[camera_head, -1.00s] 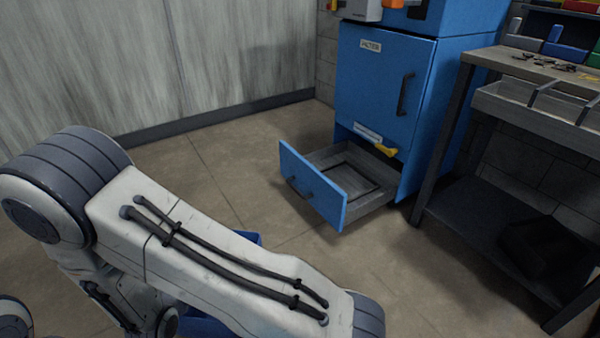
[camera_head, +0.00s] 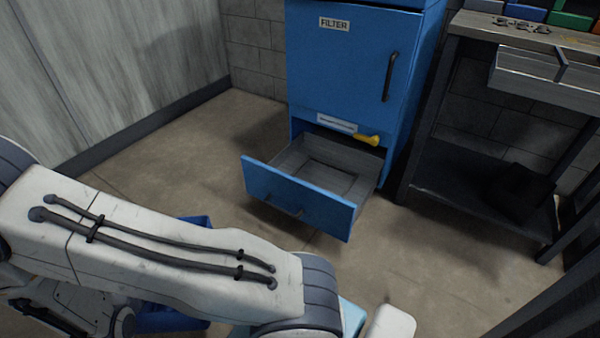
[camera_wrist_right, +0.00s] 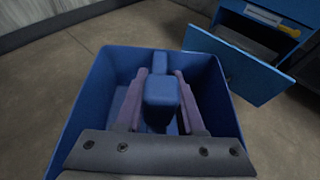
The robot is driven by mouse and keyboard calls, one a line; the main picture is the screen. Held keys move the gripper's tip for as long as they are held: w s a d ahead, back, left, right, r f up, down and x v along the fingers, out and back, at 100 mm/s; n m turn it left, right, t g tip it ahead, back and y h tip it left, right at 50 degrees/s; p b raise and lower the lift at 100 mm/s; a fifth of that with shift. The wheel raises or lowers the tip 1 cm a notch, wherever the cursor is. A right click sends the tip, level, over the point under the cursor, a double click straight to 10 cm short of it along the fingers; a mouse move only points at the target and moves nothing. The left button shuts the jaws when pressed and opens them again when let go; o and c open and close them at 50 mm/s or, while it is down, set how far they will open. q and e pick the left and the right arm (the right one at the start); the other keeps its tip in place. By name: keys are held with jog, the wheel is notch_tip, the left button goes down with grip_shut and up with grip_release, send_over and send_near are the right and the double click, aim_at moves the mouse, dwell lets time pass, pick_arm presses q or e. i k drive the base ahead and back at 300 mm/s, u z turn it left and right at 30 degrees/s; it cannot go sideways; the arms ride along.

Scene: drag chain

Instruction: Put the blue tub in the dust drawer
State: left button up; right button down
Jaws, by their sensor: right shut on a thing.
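The blue tub (camera_wrist_right: 85,90) is an open box with a raised block (camera_wrist_right: 162,88) in its middle. My right gripper (camera_wrist_right: 160,74) reaches into the tub, with its two purplish fingers on either side of that block, shut on it. In the head view the tub (camera_head: 172,320) shows only in parts, behind a white arm link of mine. The dust drawer (camera_head: 290,192) is pulled out at the bottom of the blue cabinet and looks empty inside. In the right wrist view the drawer (camera_wrist_right: 240,65) is beyond the tub's far right corner. My left gripper is not in view.
The blue filter cabinet (camera_head: 345,75) has a shut door above the drawer and a yellow lever (camera_head: 367,139) by the opening. A dark workbench (camera_head: 425,165) stands close on the right, with a black object on its lower shelf. Floor (camera_head: 140,140) left of the drawer is clear.

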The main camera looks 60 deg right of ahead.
aim_at(321, 181)
jog(key=z, duration=0.75)
jog(key=i, duration=0.9)
jog(key=z, duration=1.2)
jog(key=i, duration=0.25)
jog(key=z, duration=0.05)
